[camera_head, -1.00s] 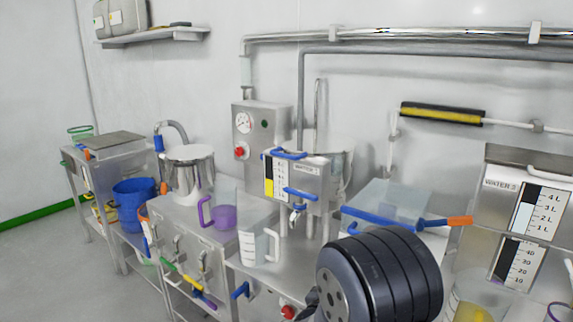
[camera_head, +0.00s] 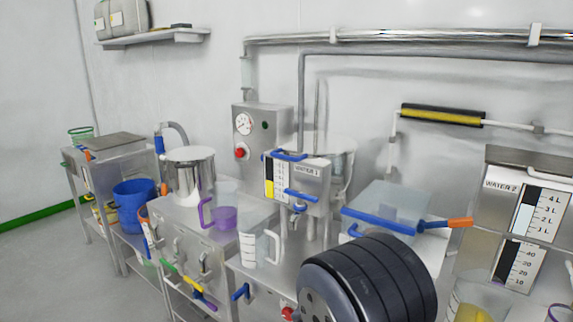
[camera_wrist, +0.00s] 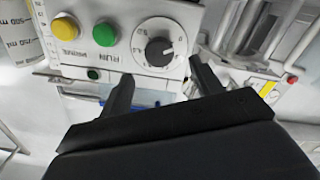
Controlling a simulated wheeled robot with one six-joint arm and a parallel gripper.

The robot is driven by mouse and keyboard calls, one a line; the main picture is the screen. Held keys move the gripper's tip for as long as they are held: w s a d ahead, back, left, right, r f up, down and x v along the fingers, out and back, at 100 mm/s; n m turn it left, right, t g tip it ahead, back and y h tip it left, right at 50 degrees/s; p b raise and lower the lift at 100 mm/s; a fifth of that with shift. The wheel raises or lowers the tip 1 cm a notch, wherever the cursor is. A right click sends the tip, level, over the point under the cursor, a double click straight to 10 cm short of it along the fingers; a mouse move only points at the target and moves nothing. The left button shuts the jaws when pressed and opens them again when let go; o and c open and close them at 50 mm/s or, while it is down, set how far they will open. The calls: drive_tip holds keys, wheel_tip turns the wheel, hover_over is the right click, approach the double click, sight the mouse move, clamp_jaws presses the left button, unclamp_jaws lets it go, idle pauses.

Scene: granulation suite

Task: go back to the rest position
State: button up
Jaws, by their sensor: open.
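My gripper (camera_wrist: 160,80) shows in the wrist view with its two dark fingers apart and nothing between them. Beyond the fingers is a white control panel (camera_wrist: 120,55) with a yellow button (camera_wrist: 66,28), a green button (camera_wrist: 104,34) marked RUN and a black dial (camera_wrist: 160,50). I cannot tell whether the fingers touch the panel. In the head view a dark ribbed part of my arm (camera_head: 370,280) fills the lower middle and right. The gripper's fingers do not show there.
A measuring jug (camera_head: 260,248) and a purple-handled jug (camera_head: 224,217) stand on the steel benches. A blue bar with an orange end (camera_head: 385,219) lies just above my arm. A blue bucket (camera_head: 134,192) stands at left. Clear floor (camera_head: 50,265) shows at far left.

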drive_tip(key=v, duration=0.5)
drive_tip(key=x, duration=1.1)
drive_tip(key=shift+w+d+f, duration=0.1)
drive_tip(key=shift+w+d, duration=0.05)
drive_tip(key=shift+d, duration=0.1)
drive_tip(key=shift+a+f+m+b, duration=0.1)
drive_tip(key=shift+f+m+b, duration=0.1)
drive_tip(key=shift+m+b, duration=0.5)
drive_tip(key=shift+r+b, duration=0.1)
drive_tip(key=shift+b, duration=0.5)
drive_tip(key=m+b, duration=0.5)
drive_tip(key=b, duration=0.2)
drive_tip(key=shift+m+b, duration=0.3)
drive_tip(key=shift+b, duration=0.05)
drive_tip(key=s+a+y+p, duration=0.1)
drive_tip(key=s+a+p, duration=0.2)
drive_tip(key=s, duration=0.6)
drive_tip(key=a+r, duration=0.1)
drive_tip(key=a, duration=0.1)
drive_tip(key=shift+s+a+n+p, duration=0.3)
drive_tip(key=shift+s+n, duration=0.05)
drive_tip(key=shift+n, duration=0.05)
